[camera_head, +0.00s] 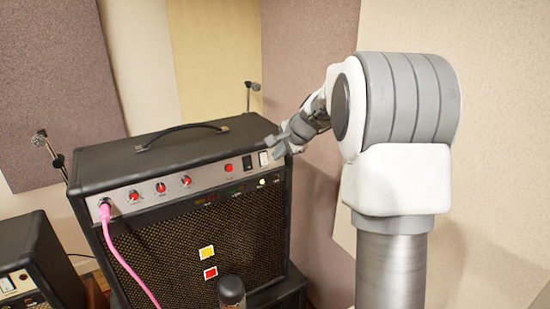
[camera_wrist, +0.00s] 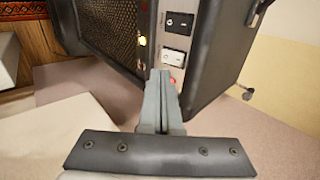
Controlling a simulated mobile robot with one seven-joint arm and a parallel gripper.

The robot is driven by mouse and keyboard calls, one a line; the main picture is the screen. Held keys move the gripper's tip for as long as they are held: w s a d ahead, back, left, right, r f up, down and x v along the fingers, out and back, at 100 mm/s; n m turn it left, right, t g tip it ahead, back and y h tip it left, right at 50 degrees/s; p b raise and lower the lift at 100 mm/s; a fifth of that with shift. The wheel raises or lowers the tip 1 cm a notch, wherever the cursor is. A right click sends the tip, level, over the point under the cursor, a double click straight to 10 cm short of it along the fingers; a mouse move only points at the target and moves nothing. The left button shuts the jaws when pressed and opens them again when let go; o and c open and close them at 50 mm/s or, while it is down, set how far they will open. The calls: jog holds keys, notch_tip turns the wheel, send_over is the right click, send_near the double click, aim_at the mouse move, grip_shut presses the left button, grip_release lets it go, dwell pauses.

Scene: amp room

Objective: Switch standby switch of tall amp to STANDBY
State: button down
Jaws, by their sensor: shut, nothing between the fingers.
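The tall amp (camera_head: 165,150) is a black box with a light control strip along its upper front. Near the strip's right end are a black rocker switch (camera_head: 248,162) and a white rocker switch (camera_head: 263,158). In the wrist view the black switch (camera_wrist: 180,22) is at the top and the white switch (camera_wrist: 175,58) is below it. I cannot read their labels or tell which is standby. My gripper (camera_head: 275,147) is shut and empty beside the amp's top right corner. In the wrist view its fingertips (camera_wrist: 160,73) are just below the white switch and partly cover a red part. Contact is unclear.
A pink cable (camera_head: 125,262) plugs into the amp's left end. A smaller amp (camera_head: 35,255) stands at the left. Microphone stands (camera_head: 50,150) are behind. A dark cylindrical object (camera_head: 231,292) is in front of the grille. A wall panel is close on the right.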

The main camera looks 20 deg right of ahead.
jog(key=a+v, duration=0.1)
jog(key=v, duration=0.7)
jog(key=shift+w+d+r, duration=0.25)
jog(key=shift+d+r, duration=0.1)
jog(key=shift+d, duration=0.1)
jog(key=shift+f, duration=0.1)
